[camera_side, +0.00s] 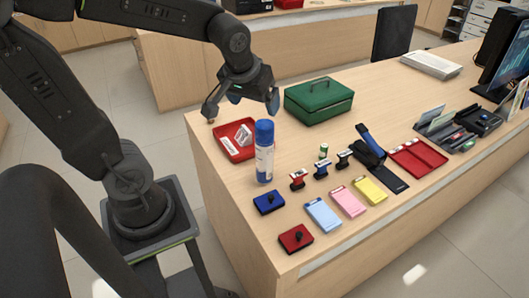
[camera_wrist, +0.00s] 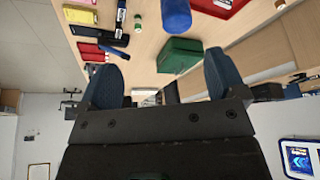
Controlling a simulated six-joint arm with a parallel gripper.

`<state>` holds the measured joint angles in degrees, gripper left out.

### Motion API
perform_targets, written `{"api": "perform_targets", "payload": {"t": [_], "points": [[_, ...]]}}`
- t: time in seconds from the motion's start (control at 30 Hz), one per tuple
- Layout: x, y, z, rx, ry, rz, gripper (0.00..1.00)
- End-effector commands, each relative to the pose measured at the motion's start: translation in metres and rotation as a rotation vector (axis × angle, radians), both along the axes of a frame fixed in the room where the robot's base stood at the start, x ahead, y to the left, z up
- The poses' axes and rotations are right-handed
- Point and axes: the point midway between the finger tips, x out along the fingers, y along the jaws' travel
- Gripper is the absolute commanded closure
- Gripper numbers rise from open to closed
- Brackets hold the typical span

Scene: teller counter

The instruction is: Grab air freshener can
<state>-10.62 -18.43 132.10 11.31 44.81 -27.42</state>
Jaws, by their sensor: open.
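The air freshener can (camera_side: 264,152) is a tall cylinder with a blue cap and a white and blue body. It stands upright on the counter, just right of a small red tray. In the wrist view its blue cap (camera_wrist: 176,14) shows at the top edge, and the rest is cut off or hidden. My gripper (camera_side: 241,106) is open and empty. It hangs above the counter, over the red tray and up to the left of the can, apart from it. Its two blue-padded fingers (camera_wrist: 165,82) show spread apart in the wrist view.
A green cash box (camera_side: 318,102) stands behind the can. The red tray (camera_side: 228,152) holds a small white item. Stamps (camera_side: 297,179), ink pads (camera_side: 269,202), a black stapler (camera_side: 368,150) and coloured pads (camera_side: 347,201) lie right and in front. The counter (camera_side: 215,185) is clear at the left edge.

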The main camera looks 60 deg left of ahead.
Motion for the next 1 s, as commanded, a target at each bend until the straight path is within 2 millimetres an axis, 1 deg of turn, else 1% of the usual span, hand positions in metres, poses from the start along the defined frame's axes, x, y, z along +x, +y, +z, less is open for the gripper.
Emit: {"api": "perform_targets", "payload": {"t": [0.03, 0.1, 0.2, 0.37, 0.6, 0.7, 0.93, 1.0], "points": [[0.009, 0.012, -0.008, -0.002, 0.012, 0.062, 0.10], [0.019, 0.025, -0.015, -0.004, 0.016, 0.130, 0.10], [0.026, 0.035, -0.022, -0.005, 0.016, 0.189, 0.10], [0.032, 0.043, -0.038, -0.007, 0.020, 0.216, 0.10], [0.044, 0.055, -0.081, -0.008, 0.022, 0.212, 0.10], [0.049, 0.059, -0.094, -0.007, 0.019, 0.211, 0.10], [0.054, 0.062, -0.107, -0.006, 0.016, 0.210, 0.10], [0.057, 0.064, -0.114, -0.007, 0.019, 0.210, 0.10]]}}
